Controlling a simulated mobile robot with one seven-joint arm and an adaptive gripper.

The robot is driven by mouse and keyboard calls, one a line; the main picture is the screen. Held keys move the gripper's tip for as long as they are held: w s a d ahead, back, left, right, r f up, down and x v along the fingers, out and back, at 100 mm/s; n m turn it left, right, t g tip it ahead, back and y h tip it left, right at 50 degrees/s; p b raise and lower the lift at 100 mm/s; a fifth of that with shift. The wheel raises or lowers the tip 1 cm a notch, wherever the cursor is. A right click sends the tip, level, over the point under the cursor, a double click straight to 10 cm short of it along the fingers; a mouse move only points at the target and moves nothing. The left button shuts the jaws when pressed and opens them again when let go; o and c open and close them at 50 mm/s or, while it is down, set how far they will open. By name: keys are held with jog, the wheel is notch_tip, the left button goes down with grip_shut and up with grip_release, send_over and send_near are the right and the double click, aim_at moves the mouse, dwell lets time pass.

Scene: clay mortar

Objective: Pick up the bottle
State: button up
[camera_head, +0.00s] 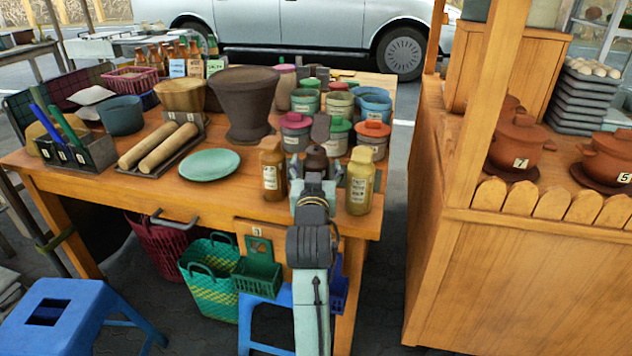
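Two bottles stand near the front edge of the wooden table (220,200). One is an amber-brown bottle (270,172) with a pale label, just left of my gripper. The other is a yellow-olive bottle (360,182) with a label, just right of it. Both look upright. My gripper (316,163) reaches over the table's front edge between them, pointing away from the camera. Several more labelled bottles (196,62) stand at the back left.
Several lidded tins (295,130) and a large dark mortar (243,103) stand behind my gripper. A green plate (209,165) and two rolling pins (158,147) lie to the left. A wooden stall counter (520,265) stands to the right, across a gap.

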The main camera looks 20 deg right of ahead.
jog(key=c, duration=1)
jog(key=shift+c, duration=0.5)
jog(key=shift+r, duration=0.1)
